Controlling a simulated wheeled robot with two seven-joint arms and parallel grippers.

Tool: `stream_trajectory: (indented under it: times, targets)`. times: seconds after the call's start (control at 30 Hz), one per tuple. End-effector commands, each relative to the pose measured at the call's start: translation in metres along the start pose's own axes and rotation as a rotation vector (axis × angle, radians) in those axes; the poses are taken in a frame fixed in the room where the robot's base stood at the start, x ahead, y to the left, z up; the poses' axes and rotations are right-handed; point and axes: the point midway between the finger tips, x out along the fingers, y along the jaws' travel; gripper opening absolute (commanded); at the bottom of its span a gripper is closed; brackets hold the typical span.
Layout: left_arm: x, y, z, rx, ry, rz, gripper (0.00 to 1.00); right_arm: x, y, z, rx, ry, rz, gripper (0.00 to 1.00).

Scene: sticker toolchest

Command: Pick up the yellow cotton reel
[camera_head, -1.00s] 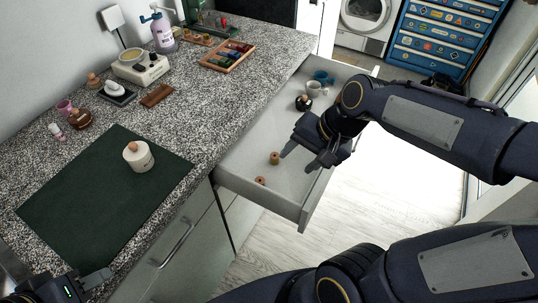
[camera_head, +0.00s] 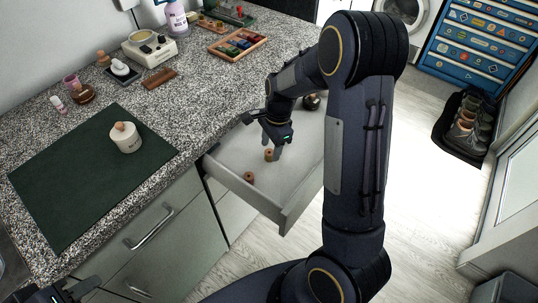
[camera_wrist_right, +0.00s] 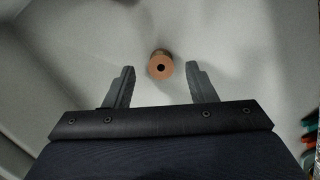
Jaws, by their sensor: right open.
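Two small wooden-ended cotton reels stand in the open drawer. One reel (camera_head: 269,155) is just below my right gripper (camera_head: 275,146); the other reel (camera_head: 249,176) is nearer the drawer's front corner. The thread colour is hard to tell, so I cannot say for sure which is yellow. In the right wrist view, a single upright reel (camera_wrist_right: 161,65) shows its tan top and hole, centred between and slightly beyond the fingertips. My right gripper (camera_wrist_right: 160,72) is open and empty, pointing down. My left gripper (camera_head: 82,288) is partly visible at the bottom left, its jaws unclear.
The drawer (camera_head: 284,209) has raised walls around the reels. A dark round jar (camera_head: 311,102) is farther back in it. The granite worktop (camera_head: 195,100) borders it, with a green mat (camera_head: 85,185) and white lidded pot (camera_head: 126,140). My right arm hides part of the drawer.

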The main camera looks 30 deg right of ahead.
Motion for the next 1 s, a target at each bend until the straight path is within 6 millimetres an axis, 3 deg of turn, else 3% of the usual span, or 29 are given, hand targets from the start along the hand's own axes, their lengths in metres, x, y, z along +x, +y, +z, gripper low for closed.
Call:
stream_trajectory:
  times: [0.2, 0.47, 0.8, 1.0]
  targets:
    - [0.001, -0.001, 0.001, 0.0, 0.0, 0.0, 0.36, 0.026, -0.001, -0.001, -0.001, 0.001, 0.001, 0.51]
    - [0.001, -0.001, 0.001, 0.0, 0.0, 0.0, 0.36, 0.028, -0.001, -0.001, -0.002, 0.0, 0.0, 0.49]
    - [0.001, -0.001, 0.001, 0.0, 0.0, 0.0, 0.36, 0.027, -0.001, -0.001, -0.002, 0.001, 0.0, 0.05]
    - [0.001, -0.001, 0.001, 0.0, 0.0, 0.0, 0.36, 0.027, -0.001, -0.001, -0.002, 0.001, 0.0, 0.03]
